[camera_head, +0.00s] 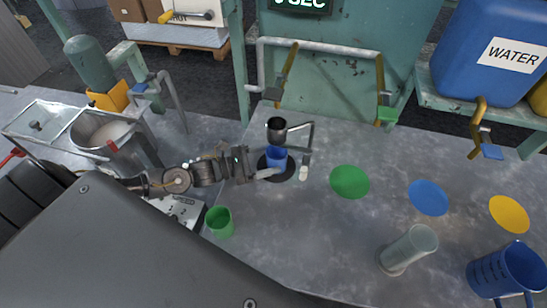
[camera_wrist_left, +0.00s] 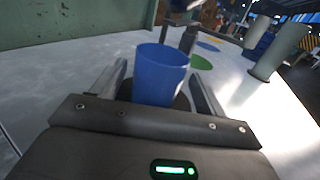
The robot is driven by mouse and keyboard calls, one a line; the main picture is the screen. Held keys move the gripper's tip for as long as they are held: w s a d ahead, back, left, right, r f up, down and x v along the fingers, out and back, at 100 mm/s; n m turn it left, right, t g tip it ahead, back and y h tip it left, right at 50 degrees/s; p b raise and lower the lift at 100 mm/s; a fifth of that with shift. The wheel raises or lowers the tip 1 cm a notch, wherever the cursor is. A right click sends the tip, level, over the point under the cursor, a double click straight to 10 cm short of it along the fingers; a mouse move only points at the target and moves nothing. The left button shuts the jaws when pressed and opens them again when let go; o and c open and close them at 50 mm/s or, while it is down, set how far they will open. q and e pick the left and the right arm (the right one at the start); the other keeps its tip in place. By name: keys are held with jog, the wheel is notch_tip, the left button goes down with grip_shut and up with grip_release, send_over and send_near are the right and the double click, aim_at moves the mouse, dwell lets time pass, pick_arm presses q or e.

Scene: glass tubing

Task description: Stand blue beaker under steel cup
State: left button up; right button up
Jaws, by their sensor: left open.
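The blue beaker (camera_head: 277,156) stands upright on a black disc (camera_head: 287,175), directly below the dark steel cup (camera_head: 277,130), which is held on a bent metal arm. In the left wrist view the beaker (camera_wrist_left: 160,74) is between the two fingers of my left gripper (camera_wrist_left: 160,88). The fingers are apart, with a gap visible on each side of the beaker. In the head view my left gripper (camera_head: 272,168) reaches in from the left, low beside the beaker. My right gripper is not in view.
A green beaker (camera_head: 220,221) stands near my left arm. Green (camera_head: 350,182), blue (camera_head: 428,197) and yellow (camera_head: 509,214) discs lie to the right. A clear cylinder (camera_head: 409,250) and a large blue jug (camera_head: 508,270) stand at the front right. The table's middle is clear.

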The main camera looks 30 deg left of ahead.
pick_arm(q)
jog(key=b+v, duration=0.2)
jog(key=v, duration=0.6)
jog(key=shift+s+a+f, duration=0.1)
jog(key=shift+s+a, duration=0.05)
jog(key=shift+s, duration=0.05)
jog(key=shift+s+a, duration=0.45)
jog(key=shift+a, duration=0.1)
